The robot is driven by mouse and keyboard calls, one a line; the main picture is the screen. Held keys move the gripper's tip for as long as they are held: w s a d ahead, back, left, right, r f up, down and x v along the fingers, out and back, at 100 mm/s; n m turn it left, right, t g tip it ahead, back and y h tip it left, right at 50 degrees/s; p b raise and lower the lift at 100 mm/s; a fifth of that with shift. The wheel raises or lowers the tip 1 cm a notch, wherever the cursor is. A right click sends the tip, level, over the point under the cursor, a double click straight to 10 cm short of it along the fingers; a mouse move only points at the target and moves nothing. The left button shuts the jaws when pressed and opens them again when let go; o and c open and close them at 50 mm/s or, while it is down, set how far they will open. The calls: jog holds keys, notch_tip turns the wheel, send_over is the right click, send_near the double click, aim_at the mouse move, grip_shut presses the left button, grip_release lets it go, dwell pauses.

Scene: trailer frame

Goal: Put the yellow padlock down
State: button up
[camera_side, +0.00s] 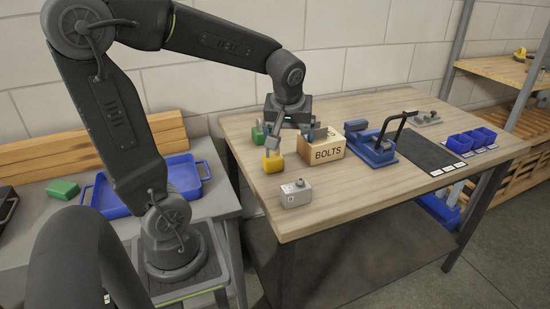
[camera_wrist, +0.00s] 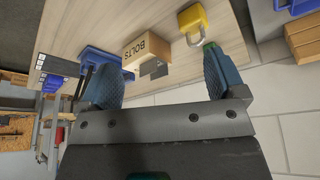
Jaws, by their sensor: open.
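The yellow padlock (camera_side: 272,164) appears to rest upright on the wooden workbench (camera_side: 350,191), just left of the BOLTS box. In the wrist view the yellow padlock (camera_wrist: 193,16) has its grey shackle toward me and lies beyond the tip of the right-hand finger. My gripper (camera_wrist: 158,60) is open, with its blue fingers wide apart and nothing held between them. In the side view my gripper (camera_side: 272,136) hangs above and behind the padlock, and its fingers are partly hard to make out.
The cardboard BOLTS box (camera_side: 325,152) stands close right of the padlock. A green object (camera_side: 258,135) is behind it, and a grey box (camera_side: 295,194) is in front. A blue vise (camera_side: 372,150), a dark mat (camera_side: 430,151) and blue bins (camera_side: 472,141) fill the right side.

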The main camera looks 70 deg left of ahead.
jog(key=s+d+r+m+t+h, duration=0.1)
jog(key=s+d+m, duration=0.3)
jog(key=d+m, duration=0.2)
jog(key=s+d+r+m+t+h, duration=0.1)
jog(key=s+d+m+t+h, duration=0.1)
jog(key=s+d+m, duration=0.3)
jog(key=d, duration=0.3)
jog(key=shift+s+r+m, duration=0.15)
jog(key=shift+s+m, duration=0.15)
jog(key=shift+m, duration=0.1)
